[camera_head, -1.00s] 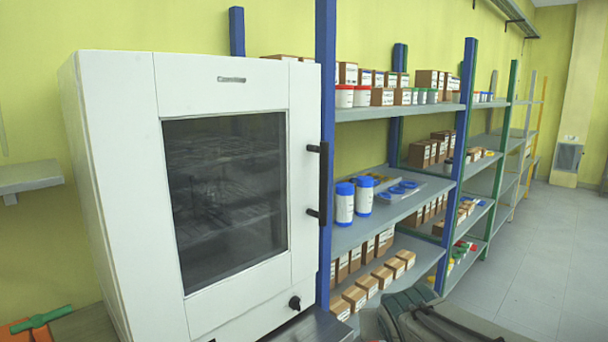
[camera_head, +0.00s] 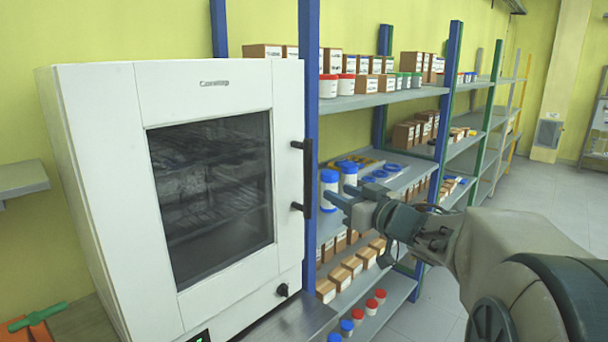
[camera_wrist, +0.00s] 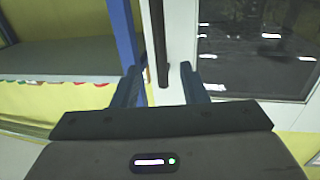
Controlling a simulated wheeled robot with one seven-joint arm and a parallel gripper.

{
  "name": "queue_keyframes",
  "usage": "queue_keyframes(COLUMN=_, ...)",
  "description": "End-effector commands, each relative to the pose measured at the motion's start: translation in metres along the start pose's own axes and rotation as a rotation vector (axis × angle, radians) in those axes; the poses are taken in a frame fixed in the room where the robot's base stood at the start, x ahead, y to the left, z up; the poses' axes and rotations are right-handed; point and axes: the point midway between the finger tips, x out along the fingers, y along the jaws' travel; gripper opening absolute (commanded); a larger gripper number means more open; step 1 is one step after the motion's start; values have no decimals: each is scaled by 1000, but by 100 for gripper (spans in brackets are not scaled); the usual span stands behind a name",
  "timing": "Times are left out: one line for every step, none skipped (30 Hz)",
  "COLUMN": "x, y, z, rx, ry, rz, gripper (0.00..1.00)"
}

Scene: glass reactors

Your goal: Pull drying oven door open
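The white drying oven (camera_head: 90,200) stands at the left in the head view, its door (camera_head: 290,120) shut around a dark glass window (camera_head: 210,195). A black vertical bar handle (camera_head: 308,178) is on the door's right edge. My gripper (camera_head: 338,196) is just right of the handle's lower part and looks apart from it. In the wrist view my gripper (camera_wrist: 160,85) is open, and the dark handle (camera_wrist: 158,45) lines up between its two fingers. I cannot tell how deep the handle lies between them.
A shelf rack with a blue post (camera_head: 310,60) stands close beside the oven's right side, holding white jars with blue lids (camera_head: 330,190) and several boxes. A grey counter (camera_head: 300,325) is below the oven. Open floor (camera_head: 560,190) lies at far right.

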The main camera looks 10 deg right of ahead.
Motion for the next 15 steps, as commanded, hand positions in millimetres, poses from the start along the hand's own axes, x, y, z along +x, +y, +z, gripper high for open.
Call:
queue_keyframes(x=9, y=0, z=-1, rx=1, ry=0, rz=-2, gripper=39)
queue_keyframes(x=14, y=0, z=-1, rx=0, ry=-1, rz=-2, gripper=39)
queue_keyframes(x=22, y=-1, z=-1, rx=1, ry=-2, rz=-2, gripper=39)
queue_keyframes(x=29, y=-1, z=-1, rx=1, ry=-1, rz=-3, gripper=39)
queue_keyframes(x=36, y=-1, z=-1, rx=1, ry=-2, rz=-3, gripper=39)
queue_keyframes(x=44, y=0, z=-1, rx=1, ry=-2, rz=-1, gripper=39)
queue_keyframes(x=51, y=0, z=-1, rx=1, ry=-2, rz=-1, gripper=39)
queue_keyframes(x=57, y=0, z=-2, rx=1, ry=-1, rz=-2, gripper=39)
queue_keyframes(x=66, y=-1, z=-1, rx=0, ry=-2, rz=-2, gripper=39)
queue_keyframes(x=72, y=-1, z=-1, rx=0, ry=-2, rz=-1, gripper=39)
queue_keyframes(x=78, y=0, z=-1, rx=2, ry=-2, rz=0, gripper=39)
queue_keyframes(x=85, y=0, z=-2, rx=0, ry=-1, rz=0, gripper=39)
queue_keyframes(x=91, y=0, z=-1, rx=0, ry=-1, rz=0, gripper=39)
queue_keyframes(x=96, y=0, z=-1, rx=0, ry=-1, rz=0, gripper=39)
queue_keyframes(x=102, y=-1, z=-1, rx=0, ry=-1, rz=0, gripper=39)
